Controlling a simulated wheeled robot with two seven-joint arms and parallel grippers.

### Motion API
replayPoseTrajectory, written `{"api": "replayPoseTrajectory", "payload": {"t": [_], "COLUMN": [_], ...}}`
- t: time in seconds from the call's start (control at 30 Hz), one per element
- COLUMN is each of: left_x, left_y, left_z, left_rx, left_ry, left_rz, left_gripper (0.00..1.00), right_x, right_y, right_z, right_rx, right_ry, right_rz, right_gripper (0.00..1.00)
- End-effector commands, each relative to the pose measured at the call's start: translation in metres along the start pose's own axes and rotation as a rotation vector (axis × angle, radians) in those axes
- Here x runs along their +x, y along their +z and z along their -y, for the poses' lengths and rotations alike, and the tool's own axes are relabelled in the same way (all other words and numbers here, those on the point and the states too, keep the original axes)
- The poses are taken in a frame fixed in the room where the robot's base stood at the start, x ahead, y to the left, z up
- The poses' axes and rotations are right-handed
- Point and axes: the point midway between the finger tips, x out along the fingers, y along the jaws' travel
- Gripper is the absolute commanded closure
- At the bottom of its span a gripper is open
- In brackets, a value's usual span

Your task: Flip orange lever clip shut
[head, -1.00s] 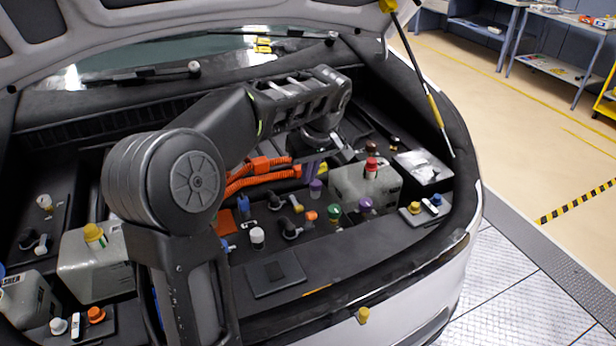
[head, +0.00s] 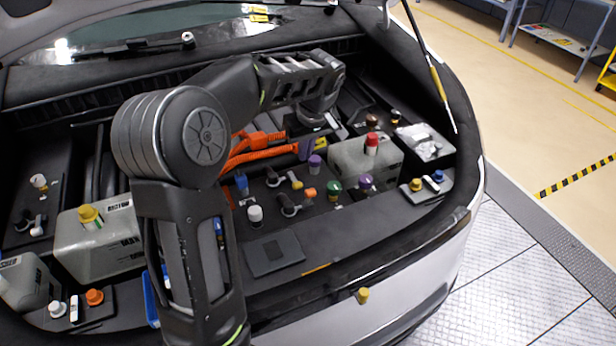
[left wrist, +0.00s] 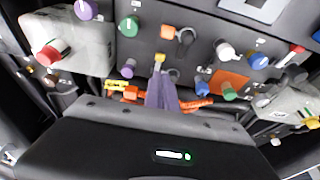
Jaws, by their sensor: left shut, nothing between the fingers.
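An orange connector (head: 258,138) with thick orange cables (head: 268,155) lies in the engine bay, partly hidden behind my left arm. I cannot make out a separate lever clip or its position. My left gripper (head: 305,150) reaches down from above, just right of the cables, with its purple fingers shut and empty. In the left wrist view the shut fingers (left wrist: 160,72) point in among the caps. Orange parts (left wrist: 129,93) show left of them and an orange cable (left wrist: 196,104) right of them. Contact with the orange parts cannot be told. My right gripper is out of view.
A purple cap (head: 315,162) stands close to the fingers. A grey tank with a red cap (head: 371,143) is to the right. A white cap (head: 255,214), a green cap (head: 334,187) and a flat black plate (head: 273,254) are nearer the front edge.

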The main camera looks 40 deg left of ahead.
Motion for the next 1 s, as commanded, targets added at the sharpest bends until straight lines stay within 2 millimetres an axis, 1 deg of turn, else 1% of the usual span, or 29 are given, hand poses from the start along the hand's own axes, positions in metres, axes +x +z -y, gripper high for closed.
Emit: {"api": "replayPoseTrajectory", "payload": {"t": [0.03,0.2,0.3,0.43,0.6,1.0], "left_x": [0.009,0.044,0.061,0.063,0.068,0.069], "left_y": [0.000,0.000,0.003,0.024,0.037,0.039], "left_z": [0.001,0.001,0.001,0.001,0.000,0.000], "left_rx": [0.000,0.002,0.002,0.003,0.001,0.001], "left_ry": [-0.005,-0.005,-0.002,0.000,0.001,0.002], "left_rz": [0.004,0.004,0.003,0.003,0.002,0.000], "left_gripper": [1.00,1.00,1.00,1.00,1.00,1.00], "right_x": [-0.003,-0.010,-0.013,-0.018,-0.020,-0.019], "right_y": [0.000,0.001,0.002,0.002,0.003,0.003], "right_z": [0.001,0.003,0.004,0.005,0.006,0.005], "right_rx": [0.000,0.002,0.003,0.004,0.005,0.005], "right_ry": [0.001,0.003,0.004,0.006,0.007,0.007], "right_rz": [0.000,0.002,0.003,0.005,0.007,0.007], "right_gripper": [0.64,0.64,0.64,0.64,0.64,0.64]}}
